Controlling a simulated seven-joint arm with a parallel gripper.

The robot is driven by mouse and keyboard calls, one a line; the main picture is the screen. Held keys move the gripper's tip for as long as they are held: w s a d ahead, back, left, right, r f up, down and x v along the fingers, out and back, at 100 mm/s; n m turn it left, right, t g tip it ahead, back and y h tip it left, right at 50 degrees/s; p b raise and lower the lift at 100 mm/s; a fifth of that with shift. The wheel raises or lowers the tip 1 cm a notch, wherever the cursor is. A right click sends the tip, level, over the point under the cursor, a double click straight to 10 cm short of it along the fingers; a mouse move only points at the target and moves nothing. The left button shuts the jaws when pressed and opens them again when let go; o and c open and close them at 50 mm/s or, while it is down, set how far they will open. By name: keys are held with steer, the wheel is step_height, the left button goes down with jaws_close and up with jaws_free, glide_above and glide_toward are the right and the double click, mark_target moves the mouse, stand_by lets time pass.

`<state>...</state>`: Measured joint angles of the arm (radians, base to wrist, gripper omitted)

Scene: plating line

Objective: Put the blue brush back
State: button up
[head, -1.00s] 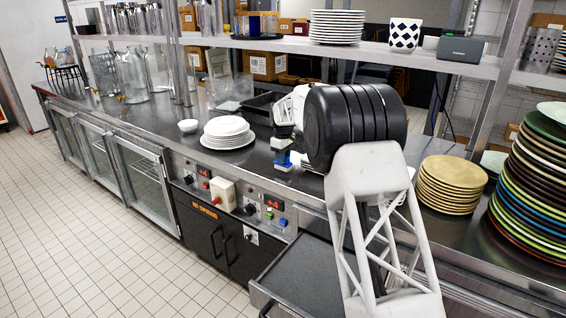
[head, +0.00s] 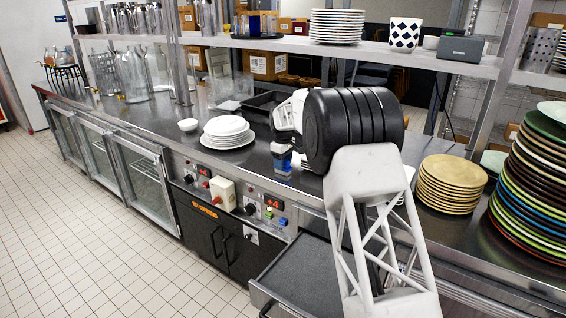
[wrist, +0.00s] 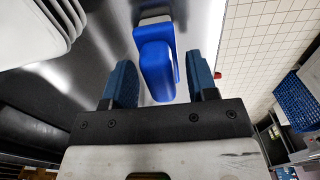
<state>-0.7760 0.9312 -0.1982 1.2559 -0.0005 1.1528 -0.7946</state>
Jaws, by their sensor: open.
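The blue brush (wrist: 157,68) lies ahead of my gripper in the wrist view, partly between its two fingers, with a pale grey-white part at its far end. My gripper (wrist: 162,80) is open, with a dark blue fingertip on each side of the brush and visible gaps between. In the head view my gripper (head: 281,150) is above the steel counter near its front edge. Blue shows there, but the brush and fingers overlap and I cannot tell them apart clearly. My black wrist and white arm hide the counter behind them.
A stack of white plates (head: 228,128) stands left of my gripper on the counter (head: 160,120). Tan plates (head: 450,183) and a tall coloured plate stack (head: 540,190) stand to the right. A shelf (head: 380,50) runs overhead. Control knobs (head: 250,208) are on the front panel below.

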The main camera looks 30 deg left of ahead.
step_height(320, 180, up, 12)
steer(key=shift+r, duration=0.15)
stand_by(0.7)
stand_by(0.5)
steer(key=shift+d, duration=0.1)
stand_by(0.4)
